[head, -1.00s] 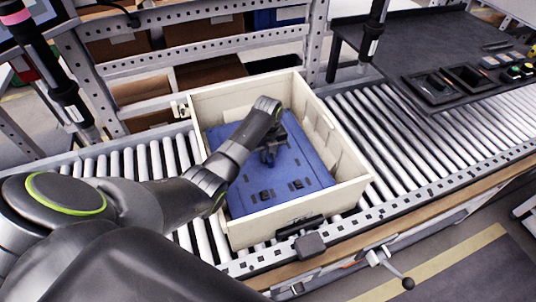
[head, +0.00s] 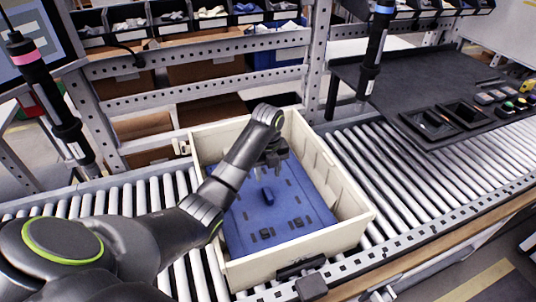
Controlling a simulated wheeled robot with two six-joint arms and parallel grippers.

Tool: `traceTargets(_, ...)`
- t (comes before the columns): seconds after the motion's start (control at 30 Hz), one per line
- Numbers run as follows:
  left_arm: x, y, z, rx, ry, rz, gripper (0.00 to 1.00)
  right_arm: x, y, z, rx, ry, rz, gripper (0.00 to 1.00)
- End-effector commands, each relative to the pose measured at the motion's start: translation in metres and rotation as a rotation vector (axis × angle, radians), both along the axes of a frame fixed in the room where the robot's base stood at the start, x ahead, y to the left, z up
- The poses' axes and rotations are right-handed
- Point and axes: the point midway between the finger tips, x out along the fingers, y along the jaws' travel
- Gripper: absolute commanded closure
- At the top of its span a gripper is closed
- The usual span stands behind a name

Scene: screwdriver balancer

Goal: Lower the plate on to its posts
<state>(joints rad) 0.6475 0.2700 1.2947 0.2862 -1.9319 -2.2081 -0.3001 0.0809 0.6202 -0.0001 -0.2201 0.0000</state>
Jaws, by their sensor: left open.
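A blue plate (head: 290,205) with several small dark blocks and slots lies inside a cream crate (head: 345,232). My left gripper (head: 272,166) is over the far part of the plate, open and empty, a little above and beyond the knob. My left forearm covers the plate's left edge. The posts are hidden, so I cannot tell how the plate rests on them. My right gripper is out of view.
The crate stands on a roller conveyor (head: 400,180) with free rollers on both sides. A dark bench (head: 400,85) with small trays (head: 430,122) is at the back right. Two hanging screwdrivers, one on the left (head: 35,70) and one at the back (head: 375,45), flank a perforated metal frame (head: 200,58).

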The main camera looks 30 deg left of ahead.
Motion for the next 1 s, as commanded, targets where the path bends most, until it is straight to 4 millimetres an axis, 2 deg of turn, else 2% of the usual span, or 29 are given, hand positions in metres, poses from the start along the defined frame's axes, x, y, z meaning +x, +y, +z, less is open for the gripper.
traceTargets(0.07,0.001,0.001,0.021,0.001,-0.006,-0.001,0.56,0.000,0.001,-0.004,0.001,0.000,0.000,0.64)
traceTargets(0.1,0.001,0.001,0.035,0.001,-0.003,0.000,0.56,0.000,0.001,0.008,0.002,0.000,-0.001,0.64)
traceTargets(0.23,0.000,0.001,0.058,0.001,-0.001,0.001,0.56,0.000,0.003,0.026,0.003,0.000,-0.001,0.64)
traceTargets(0.3,0.000,0.001,0.064,0.001,0.001,0.001,0.56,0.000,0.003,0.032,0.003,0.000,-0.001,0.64)
traceTargets(0.53,0.000,0.000,0.076,0.000,0.000,0.001,0.56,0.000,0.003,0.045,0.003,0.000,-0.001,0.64)
traceTargets(1.0,0.001,0.000,0.078,0.000,-0.001,0.000,0.56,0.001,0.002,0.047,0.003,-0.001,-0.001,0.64)
